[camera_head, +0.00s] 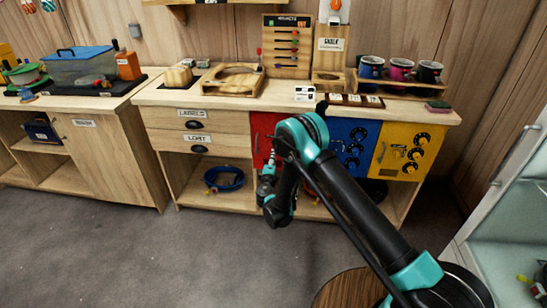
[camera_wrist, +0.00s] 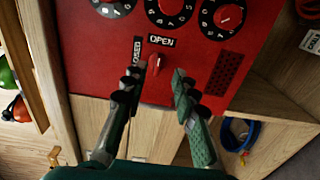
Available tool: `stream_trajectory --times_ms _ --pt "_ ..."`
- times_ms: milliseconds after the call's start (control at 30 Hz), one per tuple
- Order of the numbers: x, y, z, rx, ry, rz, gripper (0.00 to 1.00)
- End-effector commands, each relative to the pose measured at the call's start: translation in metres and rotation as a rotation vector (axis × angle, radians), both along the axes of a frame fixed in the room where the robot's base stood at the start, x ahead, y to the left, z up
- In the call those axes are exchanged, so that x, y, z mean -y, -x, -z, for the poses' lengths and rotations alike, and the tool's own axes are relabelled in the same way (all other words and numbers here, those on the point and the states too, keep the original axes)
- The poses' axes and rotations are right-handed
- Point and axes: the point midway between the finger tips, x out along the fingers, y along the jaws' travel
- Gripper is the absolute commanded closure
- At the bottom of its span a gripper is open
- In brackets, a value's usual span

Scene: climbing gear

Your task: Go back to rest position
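My gripper (camera_wrist: 160,72) is open in the wrist view, its two dark green fingers apart with nothing held between them. Its tips point at a red panel (camera_wrist: 225,45) with several black number dials. A small red knob (camera_wrist: 154,63) under the label "OPEN" shows in the gap, nearer the left finger; I cannot tell whether they touch. The left finger partly covers the "CLOSED" label.
The wooden counter (camera_head: 225,97) holds a rack, a wooden holder and several mugs. Blue (camera_head: 340,137) and yellow (camera_head: 385,160) dial panels stand right of the red one. A pale cabinet (camera_head: 490,230) stands at right, a round wooden top (camera_head: 345,290) in front. Floor at left is clear.

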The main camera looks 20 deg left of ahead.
Motion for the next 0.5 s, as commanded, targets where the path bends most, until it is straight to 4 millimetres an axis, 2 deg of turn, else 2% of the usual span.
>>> stream_trajectory --times_ms 333,433,500 --pt "0.004 -0.004 -0.003 -0.006 -0.005 0.009 0.72" --pt "0.021 -0.015 -0.016 -0.031 -0.024 0.042 0.72" --pt "0.041 -0.028 -0.030 -0.063 -0.049 0.079 0.72"
